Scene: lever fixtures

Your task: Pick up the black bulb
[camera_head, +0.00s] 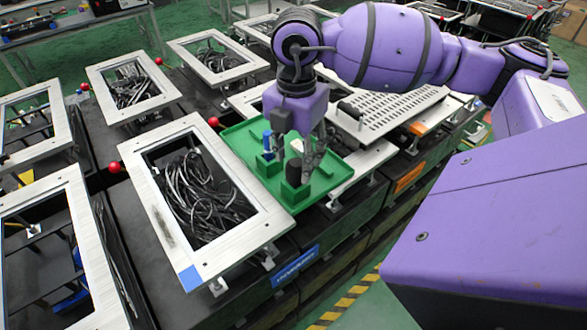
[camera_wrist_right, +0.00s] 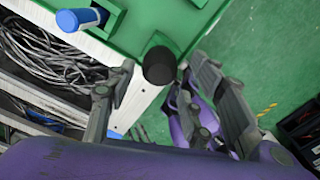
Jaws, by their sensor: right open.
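The black bulb (camera_head: 294,172) stands upright in a green holder near the front of the green tray (camera_head: 243,146). My right gripper (camera_head: 301,152) is over the tray, pointing down, close to the bulb. In the right wrist view the black bulb (camera_wrist_right: 159,66) shows end-on between the fingers of my right gripper (camera_wrist_right: 162,72). The gripper is open, with a visible gap between each finger and the bulb. A blue bulb (camera_head: 267,141) stands in another holder to the left and behind; it also shows in the right wrist view (camera_wrist_right: 80,18). My left gripper is not in view.
A metal frame (camera_head: 167,227) with tangled black cables (camera_head: 207,193) lies left of the tray. A perforated metal plate (camera_head: 385,113) is at its right. Red balls (camera_head: 114,167) stick up between frames. Green floor (camera_head: 375,306) lies in front.

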